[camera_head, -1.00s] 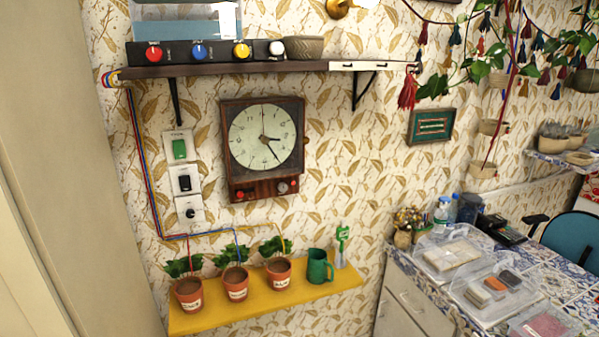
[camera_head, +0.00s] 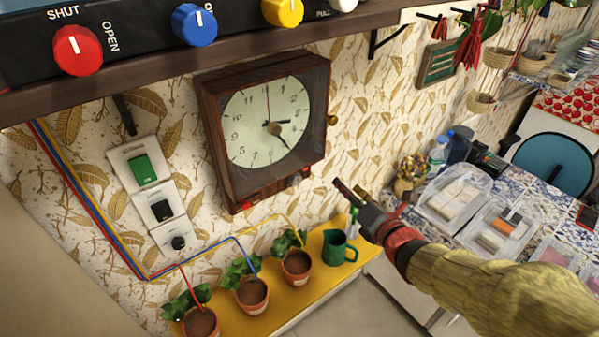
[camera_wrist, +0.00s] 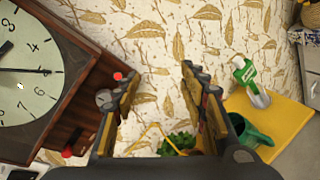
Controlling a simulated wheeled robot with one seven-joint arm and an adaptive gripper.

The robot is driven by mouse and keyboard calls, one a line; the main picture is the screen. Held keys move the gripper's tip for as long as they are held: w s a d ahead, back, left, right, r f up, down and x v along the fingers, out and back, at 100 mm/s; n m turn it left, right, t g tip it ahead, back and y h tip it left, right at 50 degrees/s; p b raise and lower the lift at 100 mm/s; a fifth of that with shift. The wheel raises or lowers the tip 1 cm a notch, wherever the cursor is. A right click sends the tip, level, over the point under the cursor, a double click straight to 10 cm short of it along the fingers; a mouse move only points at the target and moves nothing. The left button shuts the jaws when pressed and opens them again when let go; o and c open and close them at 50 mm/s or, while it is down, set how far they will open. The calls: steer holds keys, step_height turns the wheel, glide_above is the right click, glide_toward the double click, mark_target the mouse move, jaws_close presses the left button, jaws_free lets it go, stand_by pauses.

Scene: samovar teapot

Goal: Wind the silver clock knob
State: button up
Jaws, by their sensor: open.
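The wooden wall clock (camera_head: 204,120) has a pale dial and hangs tilted in the head view; part of it fills the left of the wrist view (camera_wrist: 85,85).
A dark shelf (camera_head: 150,75) with coloured knobs runs above the clock. Switches (camera_head: 143,168) are on the wall to its left. Below, a yellow shelf (camera_head: 285,312) holds potted plants and a green jug (camera_head: 337,247). A brass knob (camera_head: 332,119) is at the clock's right side.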

mark_target(298, 182)
steer(key=s+a+r+n+y+p, duration=0.1)
steer(key=s+a+n+y+p, duration=0.15)
steer(key=a+n+y, duration=0.7)
steer(key=w+a+h, duration=0.1)
steer(key=w+a+n, duration=0.1)
steer(key=w, duration=0.1)
steer(key=w+h, duration=0.1)
steer(key=w, duration=0.1)
steer(key=shift+a+n+h, duration=0.25)
steer(key=shift+a+h, duration=0.1)
steer(key=shift+a, duration=0.05)
steer(key=shift+s, duration=0.1)
jaws_close()
